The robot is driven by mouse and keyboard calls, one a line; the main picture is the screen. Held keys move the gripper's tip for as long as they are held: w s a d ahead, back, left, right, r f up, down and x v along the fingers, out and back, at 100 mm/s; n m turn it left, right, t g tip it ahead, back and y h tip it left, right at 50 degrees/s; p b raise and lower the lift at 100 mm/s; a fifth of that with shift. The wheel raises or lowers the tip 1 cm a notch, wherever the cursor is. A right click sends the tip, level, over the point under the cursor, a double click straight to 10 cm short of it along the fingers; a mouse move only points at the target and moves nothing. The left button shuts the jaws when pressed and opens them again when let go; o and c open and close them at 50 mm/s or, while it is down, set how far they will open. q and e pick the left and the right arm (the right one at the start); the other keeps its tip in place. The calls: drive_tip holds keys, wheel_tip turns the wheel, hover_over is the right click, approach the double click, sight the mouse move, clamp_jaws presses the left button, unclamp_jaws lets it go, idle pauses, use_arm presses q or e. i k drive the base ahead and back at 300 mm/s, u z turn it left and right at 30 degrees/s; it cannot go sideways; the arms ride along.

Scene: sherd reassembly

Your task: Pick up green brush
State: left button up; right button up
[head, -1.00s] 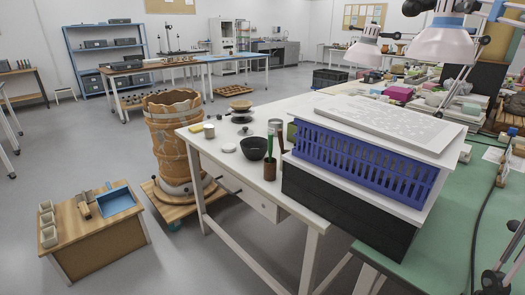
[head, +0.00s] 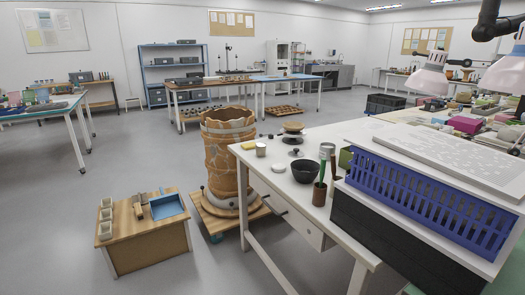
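A green brush (head: 323,169) stands upright in a brown cup (head: 319,194) on the white table, near its front edge. A second, dark reddish handle (head: 334,166) leans beside it, topped by a greyish round head. A black bowl (head: 305,171) stands just left and behind the cup. Neither of my grippers shows in the head view.
A purple crate (head: 420,200) on a black box stands right of the cup. A large brown vessel (head: 229,160) stands on a low wooden dolly left of the table. A small wooden bench (head: 150,238) is at lower left.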

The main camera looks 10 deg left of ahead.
sight(323, 160)
drive_tip(key=k, duration=0.5)
drive_tip(key=u, duration=1)
drive_tip(key=i, duration=0.8)
drive_tip(key=z, duration=2.55)
